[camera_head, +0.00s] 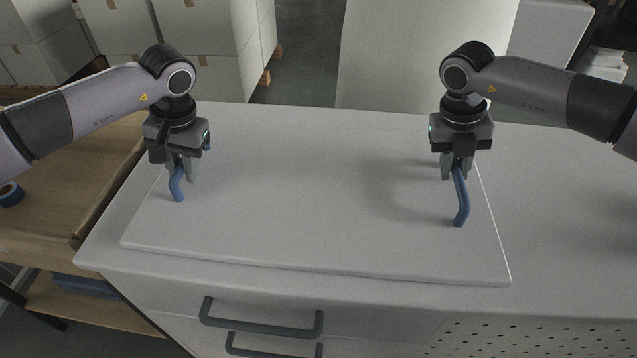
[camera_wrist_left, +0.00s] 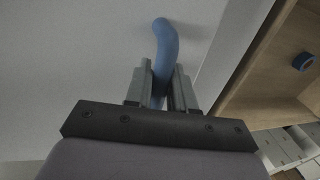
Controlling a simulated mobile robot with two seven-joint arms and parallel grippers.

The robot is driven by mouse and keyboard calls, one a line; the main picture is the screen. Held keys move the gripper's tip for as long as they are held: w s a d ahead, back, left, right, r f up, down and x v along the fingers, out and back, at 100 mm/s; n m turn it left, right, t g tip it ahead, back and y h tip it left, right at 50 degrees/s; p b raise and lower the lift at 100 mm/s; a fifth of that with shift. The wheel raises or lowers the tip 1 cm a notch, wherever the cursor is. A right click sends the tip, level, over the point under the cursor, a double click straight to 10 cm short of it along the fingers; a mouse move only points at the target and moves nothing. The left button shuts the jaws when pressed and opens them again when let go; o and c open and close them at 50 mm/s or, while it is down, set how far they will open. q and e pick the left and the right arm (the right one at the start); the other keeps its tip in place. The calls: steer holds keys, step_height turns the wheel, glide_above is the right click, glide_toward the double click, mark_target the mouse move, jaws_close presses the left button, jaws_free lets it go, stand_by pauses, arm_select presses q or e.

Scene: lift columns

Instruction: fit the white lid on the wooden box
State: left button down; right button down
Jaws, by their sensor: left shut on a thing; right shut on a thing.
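The white lid (camera_head: 310,220) is a wide flat panel with two blue handles, lying level over the white counter. I cannot tell whether it touches the counter. My left gripper (camera_head: 180,172) points down and is shut on the lid's left handle (camera_head: 177,188), which also shows between the fingers in the left wrist view (camera_wrist_left: 165,50). My right gripper (camera_head: 455,170) is shut on the right handle (camera_head: 462,205). I cannot make out a wooden box under the lid; a wooden, rimmed piece (camera_head: 75,170) stands left of the counter, and I cannot tell if it is the box.
The white counter (camera_head: 560,220) has bare room to the right and drawers with dark handles (camera_head: 262,328) in front. A blue tape roll (camera_head: 11,194) lies on the wooden piece. White cartons (camera_head: 205,40) and a tall pale panel (camera_head: 420,60) stand behind.

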arm_select(q)
steer(key=shift+w+r, duration=0.1)
steer(key=shift+r, duration=0.15)
arm_select(e)
steer(key=shift+w+r, duration=0.1)
steer(key=shift+r, duration=0.15)
